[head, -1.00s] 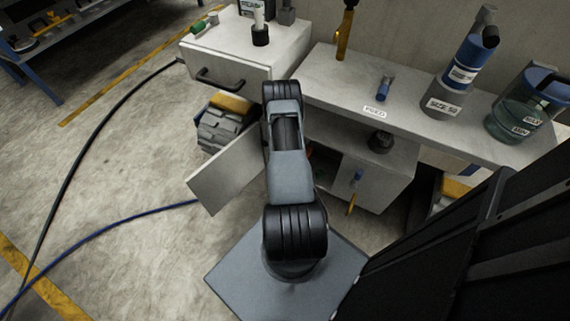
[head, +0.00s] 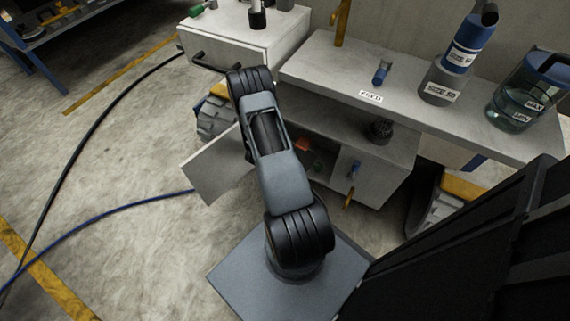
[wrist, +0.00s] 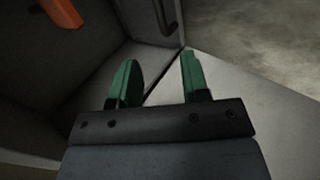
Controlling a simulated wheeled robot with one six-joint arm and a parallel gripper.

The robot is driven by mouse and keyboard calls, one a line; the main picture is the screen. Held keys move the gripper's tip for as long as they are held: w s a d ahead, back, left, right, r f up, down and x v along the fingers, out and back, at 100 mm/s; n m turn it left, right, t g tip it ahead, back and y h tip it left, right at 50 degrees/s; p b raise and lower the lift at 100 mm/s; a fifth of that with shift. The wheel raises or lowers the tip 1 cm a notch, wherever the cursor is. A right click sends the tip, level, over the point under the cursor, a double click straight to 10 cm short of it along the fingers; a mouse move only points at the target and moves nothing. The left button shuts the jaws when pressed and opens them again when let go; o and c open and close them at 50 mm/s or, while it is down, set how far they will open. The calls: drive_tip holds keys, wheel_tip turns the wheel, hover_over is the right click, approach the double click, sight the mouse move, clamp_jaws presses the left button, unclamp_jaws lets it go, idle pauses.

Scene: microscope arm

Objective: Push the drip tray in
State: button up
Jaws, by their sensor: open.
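I cannot surely pick out a drip tray in either view. My gripper (wrist: 160,72) shows in the wrist view with two green fingers spread apart and nothing between them. A pale panel (wrist: 240,88) lies beyond and to the right of the fingers, with a dark seam and a dark bent bar (wrist: 166,16) near the top. An orange piece (wrist: 62,12) is at upper left, inside a dark space. In the head view my arm hides the gripper. It reaches toward the cabinet's open door (head: 214,168). An orange piece (head: 303,144) shows inside the cabinet.
A drawer unit (head: 240,42) with a dark handle stands at back left. The bench top (head: 330,75) holds a small blue item (head: 381,72), a blue-capped bottle (head: 466,45) and a clear jug (head: 520,98). A blue hose (head: 105,220) crosses the open floor at left.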

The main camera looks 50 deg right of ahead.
drive_tip(key=b+x, duration=0.6)
drive_tip(key=x, duration=0.7)
drive_tip(key=shift+w+d+f+n, duration=0.2)
drive_tip(key=shift+d+n, duration=0.05)
drive_tip(key=shift+n, duration=0.15)
drive_tip(key=shift+c, duration=0.2)
clamp_jaws()
